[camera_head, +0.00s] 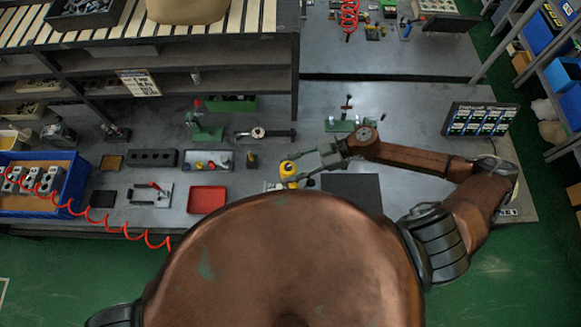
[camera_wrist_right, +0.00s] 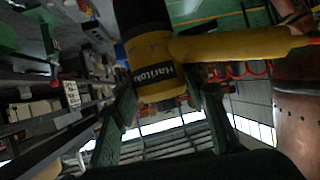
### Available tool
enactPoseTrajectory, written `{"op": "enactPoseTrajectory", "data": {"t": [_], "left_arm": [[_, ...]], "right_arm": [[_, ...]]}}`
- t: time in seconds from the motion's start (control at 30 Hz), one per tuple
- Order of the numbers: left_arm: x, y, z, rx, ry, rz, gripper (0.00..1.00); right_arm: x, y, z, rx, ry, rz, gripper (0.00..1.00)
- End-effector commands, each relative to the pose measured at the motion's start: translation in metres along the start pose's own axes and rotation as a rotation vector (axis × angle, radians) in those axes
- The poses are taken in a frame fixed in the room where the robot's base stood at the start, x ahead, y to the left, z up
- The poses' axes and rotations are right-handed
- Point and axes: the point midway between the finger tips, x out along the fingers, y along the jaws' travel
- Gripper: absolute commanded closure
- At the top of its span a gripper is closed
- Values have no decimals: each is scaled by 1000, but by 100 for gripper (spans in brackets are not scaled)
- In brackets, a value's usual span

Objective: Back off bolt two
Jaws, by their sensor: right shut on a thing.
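My right gripper (camera_head: 304,168) reaches in from the right over the workbench and is shut on a yellow power tool (camera_head: 288,170). Grey valve blocks (camera_head: 47,181) stand in a blue bin at the far left. Bolt two cannot be made out. My left gripper is not in view.
A coiled red hose (camera_head: 100,222) crosses the bench's front. A screen (camera_head: 481,119) stands at right.

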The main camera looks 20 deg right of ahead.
Motion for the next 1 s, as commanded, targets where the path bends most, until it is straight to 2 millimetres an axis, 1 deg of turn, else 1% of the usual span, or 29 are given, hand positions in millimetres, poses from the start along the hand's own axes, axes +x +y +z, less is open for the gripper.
{"op": "enactPoseTrajectory", "data": {"t": [0.03, 1.0], "left_arm": [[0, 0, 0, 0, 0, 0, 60], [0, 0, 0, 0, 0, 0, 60]], "right_arm": [[0, 1, -3, -1, 5, 0, 99], [2, 0, 2, -1, 3, -1, 99]]}}
